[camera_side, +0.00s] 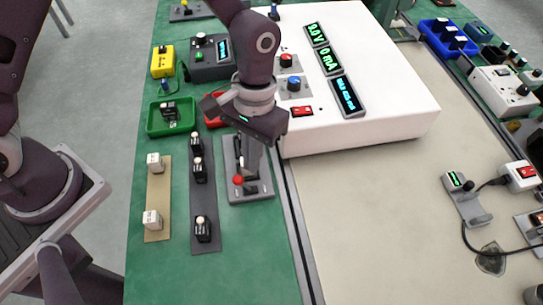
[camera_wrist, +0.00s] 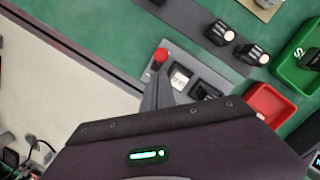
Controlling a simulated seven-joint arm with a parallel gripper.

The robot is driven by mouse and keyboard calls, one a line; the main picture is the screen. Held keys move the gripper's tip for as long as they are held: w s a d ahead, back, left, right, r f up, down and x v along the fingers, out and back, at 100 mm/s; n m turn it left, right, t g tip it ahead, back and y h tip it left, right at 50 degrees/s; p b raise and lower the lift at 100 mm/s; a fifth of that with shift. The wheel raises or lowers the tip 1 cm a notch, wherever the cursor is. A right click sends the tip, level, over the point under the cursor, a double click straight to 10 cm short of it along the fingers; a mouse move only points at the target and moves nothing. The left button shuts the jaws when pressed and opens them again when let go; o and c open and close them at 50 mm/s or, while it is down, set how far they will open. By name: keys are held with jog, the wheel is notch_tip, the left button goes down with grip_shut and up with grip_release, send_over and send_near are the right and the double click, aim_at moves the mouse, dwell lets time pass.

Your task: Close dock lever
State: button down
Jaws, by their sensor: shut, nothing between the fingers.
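The grey dock (camera_side: 263,194) lies on the green mat in the middle of the side view. Its lever has a red knob (camera_side: 238,181) toward the dock's near left part; the knob also shows in the wrist view (camera_wrist: 160,55). My gripper (camera_side: 248,176) is shut and empty, pointing down over the dock close beside the knob. In the wrist view its fingers (camera_wrist: 156,88) reach toward the knob, and whether they touch the lever cannot be told. A pale labelled block (camera_wrist: 180,77) shows in the dock. My gripper hides part of the dock and the lever's arm.
A grey strip (camera_side: 205,210) with several black modules stands left of the dock, with a tan strip (camera_side: 157,195) beyond. A red tray (camera_side: 213,108) and a green tray (camera_side: 172,116) lie behind. The white instrument box (camera_side: 400,125) stands behind right. The near mat is clear.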

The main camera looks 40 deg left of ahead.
jog(key=shift+r, duration=0.1)
jog(key=shift+r, duration=0.7)
jog(key=s+a+r, duration=0.1)
jog(key=a+r, duration=0.2)
jog(key=r, duration=0.6)
jog(key=shift+s+a, duration=0.2)
jog(key=shift+a, duration=0.2)
jog(key=shift+r, duration=0.15)
jog(key=s+a+r+t, duration=0.8)
jog(key=s+a+r, duration=0.3)
jog(key=a, duration=0.3)
jog(key=shift+s+r+y, duration=0.25)
jog(key=shift+r+y, duration=0.05)
jog(key=shift+r, duration=0.15)
